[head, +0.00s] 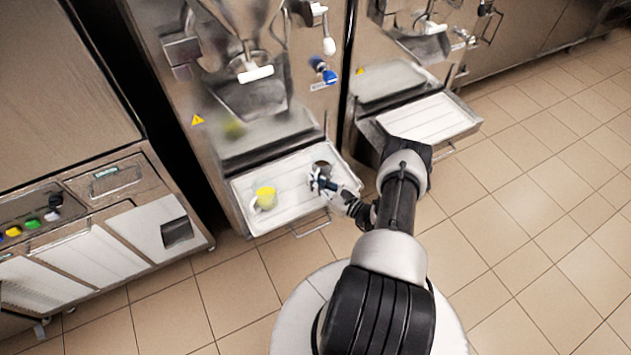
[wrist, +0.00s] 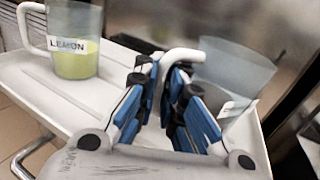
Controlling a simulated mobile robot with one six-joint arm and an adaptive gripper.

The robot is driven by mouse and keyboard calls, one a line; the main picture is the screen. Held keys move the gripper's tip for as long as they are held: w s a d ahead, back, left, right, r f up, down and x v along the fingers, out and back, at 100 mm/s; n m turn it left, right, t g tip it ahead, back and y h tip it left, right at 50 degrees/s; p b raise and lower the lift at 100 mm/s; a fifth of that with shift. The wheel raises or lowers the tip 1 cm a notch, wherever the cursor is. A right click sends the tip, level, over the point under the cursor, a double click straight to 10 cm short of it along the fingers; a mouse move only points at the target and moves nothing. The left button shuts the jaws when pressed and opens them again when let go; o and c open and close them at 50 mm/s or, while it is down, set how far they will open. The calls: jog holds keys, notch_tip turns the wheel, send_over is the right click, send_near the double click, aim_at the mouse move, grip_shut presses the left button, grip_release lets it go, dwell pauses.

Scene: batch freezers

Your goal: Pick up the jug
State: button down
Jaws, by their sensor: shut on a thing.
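A clear, empty-looking jug (wrist: 232,75) with a white handle and a pale label stands at the right in the wrist view. In the head view this jug (head: 321,167) is small and partly covered by my gripper (head: 325,184). In the wrist view my gripper (wrist: 163,75) has its blue-padded fingers around the jug's white handle and is shut on it. Whether the jug's base touches the tray is hard to tell. A second jug (head: 266,197), with yellow contents, stands on the tray to the left; its label reads LEMON in the wrist view (wrist: 75,45).
The white tray (head: 290,190) juts from the front of a steel batch freezer (head: 225,110). A second freezer with its own empty tray (head: 428,118) is to the right. A cabinet with coloured buttons (head: 60,225) stands at the left. The tiled floor is clear.

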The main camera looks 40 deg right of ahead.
notch_tip(320, 180, up, 19)
jog(key=p, duration=0.6)
jog(key=shift+p, duration=0.3)
jog(key=shift+r, duration=0.1)
dwell(0.5)
dwell(0.4)
